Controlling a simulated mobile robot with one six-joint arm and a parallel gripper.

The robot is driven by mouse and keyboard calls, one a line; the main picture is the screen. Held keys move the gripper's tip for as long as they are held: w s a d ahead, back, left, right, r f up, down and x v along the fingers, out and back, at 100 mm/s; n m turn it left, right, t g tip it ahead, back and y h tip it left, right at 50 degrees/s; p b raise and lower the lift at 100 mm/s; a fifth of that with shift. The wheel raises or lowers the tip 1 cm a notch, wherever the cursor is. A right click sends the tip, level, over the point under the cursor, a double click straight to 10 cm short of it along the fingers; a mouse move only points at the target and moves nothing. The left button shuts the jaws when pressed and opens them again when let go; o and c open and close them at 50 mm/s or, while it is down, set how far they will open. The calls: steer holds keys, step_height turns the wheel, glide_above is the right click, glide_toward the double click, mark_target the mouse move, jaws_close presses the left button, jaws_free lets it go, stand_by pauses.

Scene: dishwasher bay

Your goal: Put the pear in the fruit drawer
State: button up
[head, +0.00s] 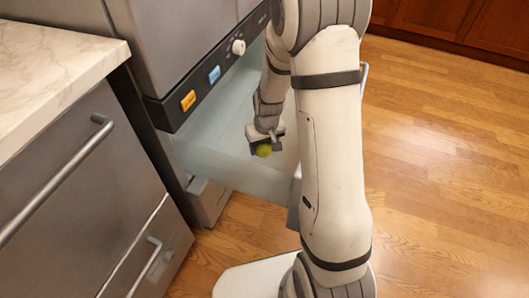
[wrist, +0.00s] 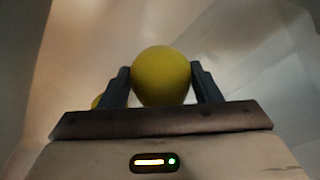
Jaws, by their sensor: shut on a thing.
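The pear (head: 264,150) is a yellow-green rounded fruit, small in the head view and large in the wrist view (wrist: 162,75). My gripper (head: 266,141) is shut on it, with one dark finger on each side in the wrist view (wrist: 160,70). The fruit drawer (head: 225,165) is pulled out, with pale translucent walls. My gripper and the pear are inside the drawer's outline in the head view. I cannot tell whether the pear touches the drawer floor. My arm hides part of the drawer.
A small yellow thing (wrist: 97,101) shows partly behind the left finger in the wrist view. Above the drawer is a dark panel with an orange tag (head: 188,100), a blue tag (head: 214,75) and a white knob (head: 238,47). A marble counter (head: 60,60) stands left. Wood floor lies right.

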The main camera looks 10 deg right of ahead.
mark_target(264, 152)
steer(key=shift+f+b, duration=0.5)
steer(key=shift+f, duration=1.05)
steer(key=shift+f, duration=0.1)
steer(key=shift+f, duration=0.15)
steer(key=o, duration=1.1)
